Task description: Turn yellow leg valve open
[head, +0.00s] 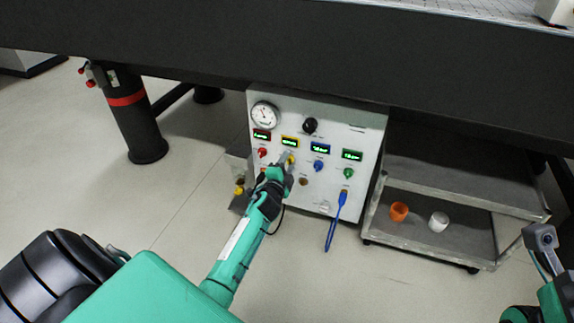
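The yellow leg valve (291,159) is a small knob on the front of a white control panel (335,185), below a yellow-framed display (290,142). My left gripper (287,163) is right at this knob, its fingers pointing up to it and partly covering it. Whether the fingers are closed on the knob is too small to tell. A red valve (263,152) is to its left, a blue valve (318,165) and a green valve (348,172) to its right. My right arm shows at the lower right edge, but its fingers cannot be made out.
The dark table (200,50) overhangs the panel. A round gauge (264,115) and a black knob (310,125) sit higher on the panel. A blue strap (336,222) hangs from it. A grey cart (430,255) with an orange cup (398,211) and a white cup (438,221) stands right. A black leg (133,120) stands left.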

